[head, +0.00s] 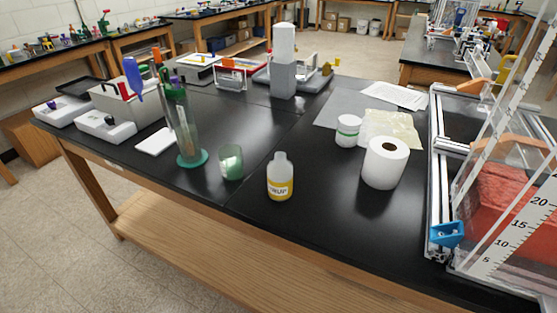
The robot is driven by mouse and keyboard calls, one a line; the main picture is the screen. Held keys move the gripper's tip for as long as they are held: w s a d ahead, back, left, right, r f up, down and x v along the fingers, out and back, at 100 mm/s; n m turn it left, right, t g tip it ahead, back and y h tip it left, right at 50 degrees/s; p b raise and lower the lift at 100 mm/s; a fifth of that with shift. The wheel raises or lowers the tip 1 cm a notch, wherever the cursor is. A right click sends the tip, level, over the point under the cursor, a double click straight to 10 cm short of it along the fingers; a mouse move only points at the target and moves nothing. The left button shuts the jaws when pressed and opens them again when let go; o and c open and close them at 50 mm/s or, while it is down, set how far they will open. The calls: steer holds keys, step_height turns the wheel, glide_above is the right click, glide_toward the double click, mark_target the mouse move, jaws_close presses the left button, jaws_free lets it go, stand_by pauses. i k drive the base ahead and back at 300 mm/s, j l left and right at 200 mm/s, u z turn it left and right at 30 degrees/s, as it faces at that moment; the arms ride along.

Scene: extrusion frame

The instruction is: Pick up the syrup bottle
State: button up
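The syrup bottle (280,178) stands upright near the front edge of the black table in the head view. It is a small translucent bottle with a pale top and a yellow label that reads partly as "RUP". Nothing covers it from this side. My gripper is not in view.
A green-tinted glass (231,162) stands left of the bottle, with a tall cylinder of tools (188,130) beyond. A paper roll (383,163) and a small white jar (348,131) stand to the right. An extrusion frame (440,190) fills the right side. Black tabletop (310,225) is bare around the bottle.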

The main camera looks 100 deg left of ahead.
mark_target(280, 169)
steer(key=u, duration=2.25)
